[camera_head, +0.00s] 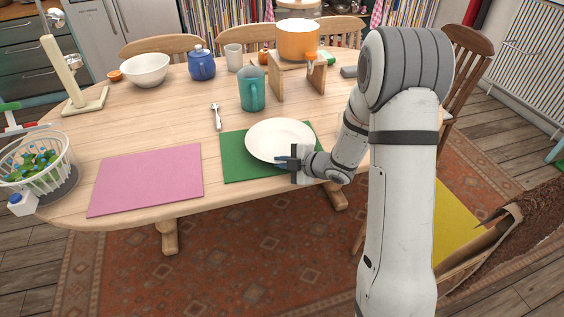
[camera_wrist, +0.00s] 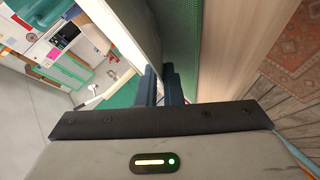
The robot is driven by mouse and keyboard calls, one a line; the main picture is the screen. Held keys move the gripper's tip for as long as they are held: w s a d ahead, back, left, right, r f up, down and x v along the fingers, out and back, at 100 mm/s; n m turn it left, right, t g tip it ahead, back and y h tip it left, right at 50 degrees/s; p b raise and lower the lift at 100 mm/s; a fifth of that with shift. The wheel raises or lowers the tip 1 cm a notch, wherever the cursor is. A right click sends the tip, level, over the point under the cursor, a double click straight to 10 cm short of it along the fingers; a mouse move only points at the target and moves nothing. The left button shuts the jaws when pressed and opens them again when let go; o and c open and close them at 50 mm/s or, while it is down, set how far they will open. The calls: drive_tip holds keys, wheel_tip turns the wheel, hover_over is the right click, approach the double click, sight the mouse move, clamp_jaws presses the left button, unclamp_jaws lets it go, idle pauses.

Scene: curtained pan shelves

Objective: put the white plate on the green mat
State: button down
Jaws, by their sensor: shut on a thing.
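The white plate (camera_head: 280,136) is over the green mat (camera_head: 237,166) in the head view, covering much of its middle and far part. My gripper (camera_head: 284,160) is shut on the plate's near rim, coming in from the right. In the wrist view the two dark fingers (camera_wrist: 162,84) are close together at the rim, with the green mat (camera_wrist: 221,50) beside them. I cannot tell whether the plate's underside touches the mat or is slightly above it.
A pink mat (camera_head: 146,179) lies to the left, with a spoon (camera_head: 216,117) behind the gap. A wooden stand (camera_head: 276,84) bears an orange pot (camera_head: 298,40). A white basket (camera_head: 38,160) stands at far left.

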drive_tip(key=c, duration=1.5)
unclamp_jaws()
drive_tip(key=shift+s, duration=0.1)
drive_tip(key=v, duration=0.7)
drive_tip(key=shift+d+r, duration=0.25)
drive_tip(key=shift+s, duration=0.1)
clamp_jaws()
